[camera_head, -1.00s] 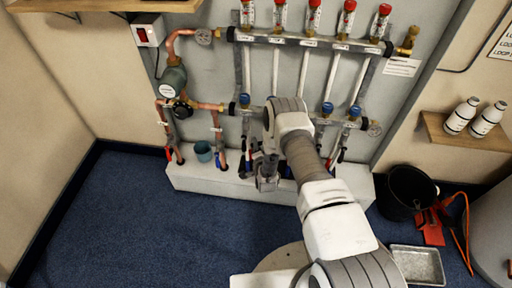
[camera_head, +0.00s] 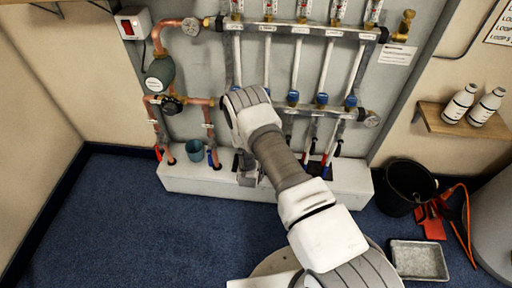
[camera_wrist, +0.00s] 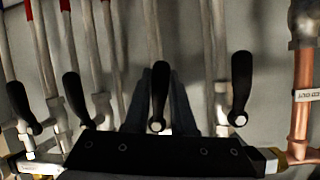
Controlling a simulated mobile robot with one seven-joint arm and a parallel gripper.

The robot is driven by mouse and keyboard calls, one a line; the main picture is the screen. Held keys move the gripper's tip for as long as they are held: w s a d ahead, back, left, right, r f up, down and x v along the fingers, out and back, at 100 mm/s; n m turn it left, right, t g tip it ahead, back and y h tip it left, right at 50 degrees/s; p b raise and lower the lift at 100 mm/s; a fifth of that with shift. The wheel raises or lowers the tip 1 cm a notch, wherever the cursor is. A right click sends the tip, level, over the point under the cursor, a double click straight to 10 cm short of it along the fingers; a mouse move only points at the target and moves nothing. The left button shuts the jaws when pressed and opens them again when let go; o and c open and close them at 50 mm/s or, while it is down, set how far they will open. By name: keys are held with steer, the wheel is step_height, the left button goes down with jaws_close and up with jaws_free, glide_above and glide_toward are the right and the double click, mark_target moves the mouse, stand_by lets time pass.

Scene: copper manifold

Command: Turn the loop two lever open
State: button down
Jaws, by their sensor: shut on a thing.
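In the wrist view several black levers hang in a row on the pipe fittings. My gripper (camera_wrist: 161,80) has its fingers on either side of the second black lever (camera_wrist: 159,98) from the copper-pipe end, and is shut on it. This lever points nearly straight along its pipe. A neighbouring lever (camera_wrist: 240,88) stands free on the right, and another lever (camera_wrist: 76,98) stands on the left. I cannot read a loop number on the held lever. In the head view my gripper (camera_head: 249,174) is low at the manifold, and my arm hides the levers there.
The lower manifold bar (camera_head: 330,111) with blue caps runs above the white plinth (camera_head: 210,181). A teal cup (camera_head: 195,151) sits on the plinth at left. A black bucket (camera_head: 405,188) and grey tray (camera_head: 419,262) stand right. Blue floor is open at left.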

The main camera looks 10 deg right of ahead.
steer(key=shift+d+n+h+b, duration=0.5)
steer(key=shift+n+h+b, duration=0.2)
steer(key=shift+n, duration=0.1)
steer(key=shift+d, duration=0.1)
steer(key=c, duration=0.8)
jaws_free()
steer(key=shift+o, duration=0.2)
steer(key=shift+s, duration=0.1)
steer(key=p+v, duration=0.4)
steer(key=v, duration=1.3)
steer(key=shift+p, duration=0.35)
steer(key=shift+s+r, duration=0.1)
steer(key=shift+r, duration=0.05)
